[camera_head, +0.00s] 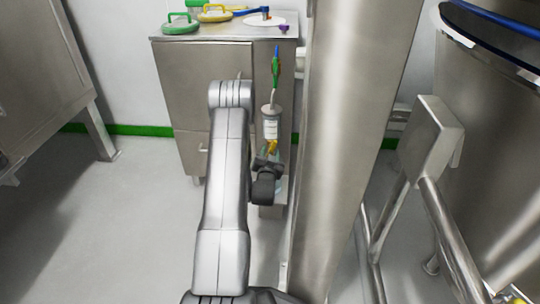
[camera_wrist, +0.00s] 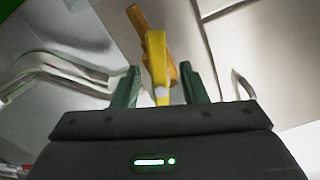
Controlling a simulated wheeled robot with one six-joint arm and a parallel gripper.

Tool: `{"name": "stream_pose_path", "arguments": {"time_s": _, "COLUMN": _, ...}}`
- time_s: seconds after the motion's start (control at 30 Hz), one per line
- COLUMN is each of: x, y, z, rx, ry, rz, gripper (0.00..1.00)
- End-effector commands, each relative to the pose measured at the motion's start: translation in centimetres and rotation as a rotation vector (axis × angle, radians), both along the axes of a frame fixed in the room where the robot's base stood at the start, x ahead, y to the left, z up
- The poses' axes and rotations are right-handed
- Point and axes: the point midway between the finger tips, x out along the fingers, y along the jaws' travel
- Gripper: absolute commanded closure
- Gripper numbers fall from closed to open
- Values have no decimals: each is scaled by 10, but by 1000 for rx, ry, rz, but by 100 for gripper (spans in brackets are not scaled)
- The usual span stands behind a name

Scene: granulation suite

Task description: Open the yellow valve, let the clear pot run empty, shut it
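The clear pot (camera_head: 271,126), a small upright cylinder with a pale label, hangs in front of the steel cabinet in the head view. I cannot tell how full it is. The yellow valve (camera_head: 272,147) sits just under the pot. My gripper (camera_head: 268,161) is right below the valve. In the wrist view the yellow valve (camera_wrist: 156,60) shows as a lever crossing a second yellow-brown piece. The two green fingers of my gripper (camera_wrist: 160,80) stand apart on either side of the lever, with gaps on both sides. The pot is not identifiable there.
A steel column (camera_head: 350,140) stands close right of my arm. The cabinet (camera_head: 200,95) carries green and yellow clamps (camera_head: 214,13) and a white dish (camera_head: 264,20). Tube rails (camera_head: 450,245) and a large vessel (camera_head: 490,150) are at right. Floor (camera_head: 90,230) at left is clear.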

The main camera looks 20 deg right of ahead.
Motion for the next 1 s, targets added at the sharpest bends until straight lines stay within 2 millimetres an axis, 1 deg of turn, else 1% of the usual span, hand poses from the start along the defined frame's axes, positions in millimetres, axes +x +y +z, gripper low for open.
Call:
{"name": "stream_pose_path", "arguments": {"time_s": 0.1, "x": 3, "y": -2, "z": 1, "rx": 0, "ry": -1, "rz": 0, "gripper": 61}}
{"name": "stream_pose_path", "arguments": {"time_s": 0.3, "x": 3, "y": -2, "z": 1, "rx": 0, "ry": -1, "rz": 0, "gripper": 61}}
{"name": "stream_pose_path", "arguments": {"time_s": 0.33, "x": 3, "y": -2, "z": 1, "rx": 0, "ry": -1, "rz": 0, "gripper": 63}}
{"name": "stream_pose_path", "arguments": {"time_s": 0.47, "x": 3, "y": -2, "z": 1, "rx": 0, "ry": -1, "rz": 0, "gripper": 88}}
{"name": "stream_pose_path", "arguments": {"time_s": 0.5, "x": 3, "y": -2, "z": 1, "rx": 0, "ry": -1, "rz": 0, "gripper": 96}}
{"name": "stream_pose_path", "arguments": {"time_s": 0.53, "x": 3, "y": -2, "z": 1, "rx": 0, "ry": -1, "rz": 0, "gripper": 100}}
{"name": "stream_pose_path", "arguments": {"time_s": 0.73, "x": 3, "y": -2, "z": 0, "rx": -27, "ry": 12, "rz": 0, "gripper": 100}}
{"name": "stream_pose_path", "arguments": {"time_s": 1.0, "x": 2, "y": -3, "z": 0, "rx": -204, "ry": 99, "rz": 0, "gripper": 100}}
